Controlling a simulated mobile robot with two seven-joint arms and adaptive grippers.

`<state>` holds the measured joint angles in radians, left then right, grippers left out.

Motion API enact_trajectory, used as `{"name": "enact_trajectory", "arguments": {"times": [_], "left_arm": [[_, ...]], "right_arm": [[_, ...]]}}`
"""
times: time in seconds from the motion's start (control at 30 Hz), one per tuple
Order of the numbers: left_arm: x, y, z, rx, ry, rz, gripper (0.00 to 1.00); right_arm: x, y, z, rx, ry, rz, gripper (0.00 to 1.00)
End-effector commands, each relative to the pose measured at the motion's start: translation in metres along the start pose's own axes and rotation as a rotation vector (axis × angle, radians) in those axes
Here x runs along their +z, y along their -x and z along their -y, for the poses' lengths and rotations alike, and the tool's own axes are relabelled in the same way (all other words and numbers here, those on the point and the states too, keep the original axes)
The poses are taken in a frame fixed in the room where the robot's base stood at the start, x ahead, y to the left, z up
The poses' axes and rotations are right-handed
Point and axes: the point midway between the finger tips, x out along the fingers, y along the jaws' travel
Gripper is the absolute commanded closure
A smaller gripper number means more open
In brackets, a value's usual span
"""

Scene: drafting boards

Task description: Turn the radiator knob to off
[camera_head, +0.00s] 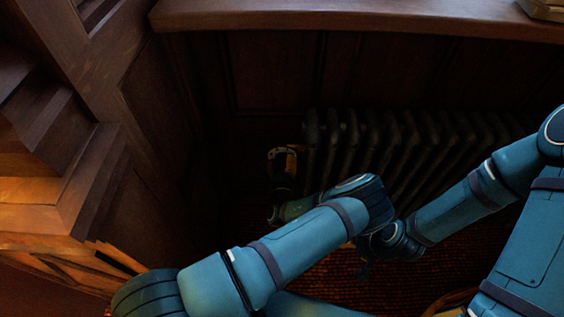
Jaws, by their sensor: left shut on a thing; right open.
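The dark ribbed radiator (420,130) stands against the panelled wall under the sill. A small brass-coloured part at its left end looks like the radiator knob (291,150). My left gripper (283,163) is at that knob, shut on it, with its wrist below. Its dark fingers hide part of the knob, so I cannot read the knob's setting. My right gripper (366,268) is open and empty, low over the rug, in front of the radiator and to the right of the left wrist. Its fingers are dark and hard to make out.
A wooden sill (360,18) runs above the radiator. Wooden panelling and stepped woodwork (80,170) close in on the left. A reddish rug (310,265) covers the floor. My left forearm crosses in front of the radiator's lower left part.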

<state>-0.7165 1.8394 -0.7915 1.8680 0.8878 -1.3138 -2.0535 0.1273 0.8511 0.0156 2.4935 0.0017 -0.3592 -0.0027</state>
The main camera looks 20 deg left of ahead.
Motion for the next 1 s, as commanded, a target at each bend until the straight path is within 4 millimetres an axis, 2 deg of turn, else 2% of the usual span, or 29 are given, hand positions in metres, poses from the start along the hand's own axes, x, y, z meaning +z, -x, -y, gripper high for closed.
{"name": "enact_trajectory", "arguments": {"times": [0.43, 0.47, 0.5, 0.83, 1.0], "left_arm": [[0.004, -0.002, 0.000, -0.001, -0.013, 0.010, 0.86], [0.004, -0.002, 0.000, -0.001, -0.013, 0.010, 0.45], [0.004, -0.002, 0.000, -0.001, -0.013, 0.010, 0.32], [0.001, 0.000, 0.000, -0.001, -0.011, 0.003, 0.32], [0.000, 0.015, 0.000, -0.001, -0.013, 0.001, 0.32]], "right_arm": [[0.000, 0.000, 0.000, 0.000, 0.000, 0.000, 0.53], [0.000, 0.000, 0.000, 0.000, 0.000, 0.000, 0.53], [0.000, 0.000, 0.000, 0.000, 0.000, 0.000, 0.53], [0.000, 0.000, 0.000, 0.000, 0.000, 0.000, 0.53], [0.000, 0.000, 0.000, 0.000, 0.000, 0.000, 0.53]]}}
